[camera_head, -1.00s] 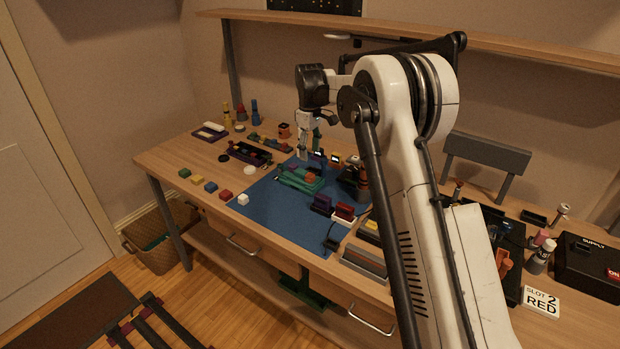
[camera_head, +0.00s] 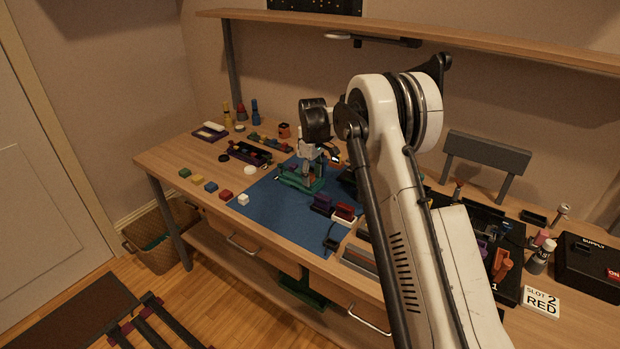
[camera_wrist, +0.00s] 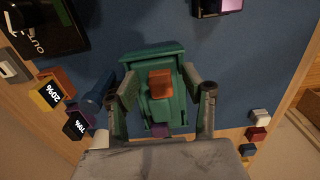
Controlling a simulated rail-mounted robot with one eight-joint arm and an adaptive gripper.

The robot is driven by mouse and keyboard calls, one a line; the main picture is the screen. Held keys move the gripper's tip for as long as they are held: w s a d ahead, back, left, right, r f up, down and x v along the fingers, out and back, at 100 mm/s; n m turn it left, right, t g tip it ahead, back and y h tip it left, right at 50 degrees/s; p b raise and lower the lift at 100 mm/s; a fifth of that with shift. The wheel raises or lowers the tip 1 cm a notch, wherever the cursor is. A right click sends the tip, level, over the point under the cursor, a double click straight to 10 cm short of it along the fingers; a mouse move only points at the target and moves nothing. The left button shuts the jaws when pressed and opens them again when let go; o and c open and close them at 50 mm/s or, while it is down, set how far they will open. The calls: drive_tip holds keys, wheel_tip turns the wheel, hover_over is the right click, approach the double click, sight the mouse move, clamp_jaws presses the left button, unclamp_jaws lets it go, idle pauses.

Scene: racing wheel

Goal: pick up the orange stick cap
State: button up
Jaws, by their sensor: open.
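The orange cap (camera_wrist: 160,83) sits on top of a green fixture (camera_wrist: 165,56) in the wrist view. My gripper (camera_wrist: 160,78) is open, with one finger on each side of the cap and a visible gap to it on both sides. In the head view my gripper (camera_head: 309,166) is low over the green fixture (camera_head: 290,183) on the blue mat (camera_head: 275,212). It hides most of the cap there. A small purple piece (camera_wrist: 160,130) shows at the fixture's near end in the wrist view.
Dark red and purple blocks (camera_head: 344,211) stand right of the fixture. A parts tray (camera_head: 250,153) is behind it to the left. Several coloured cubes (camera_head: 211,187) line the table's left front. In the wrist view, labelled blocks (camera_wrist: 46,94) and a blue cylinder (camera_wrist: 97,95) are at left.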

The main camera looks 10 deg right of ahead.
drive_tip(key=c, duration=0.7)
drive_tip(key=shift+r, duration=0.15)
drive_tip(key=shift+c, duration=0.2)
